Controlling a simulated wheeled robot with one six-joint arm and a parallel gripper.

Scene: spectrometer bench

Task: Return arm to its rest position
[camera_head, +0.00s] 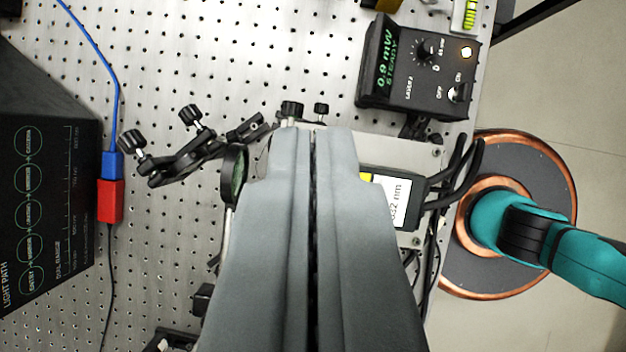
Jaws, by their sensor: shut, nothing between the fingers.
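My gripper (314,132) reaches up from the bottom middle of the picture, its two grey fingers pressed together with only a thin dark line between them. Nothing is held. It is over the optical bench (250,60), and its fingers hide part of a metal plate with a dark box labelled in nm (396,198). How far the fingertips are above the bench parts cannot be told.
A black laser controller (418,75) with a green display stands at upper right. Black optic mounts (185,150) are left of the fingers. A black light-path box (45,210) and a red connector (110,202) on a blue cable lie further left. Dark cables (450,180) run along the bench's right edge.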

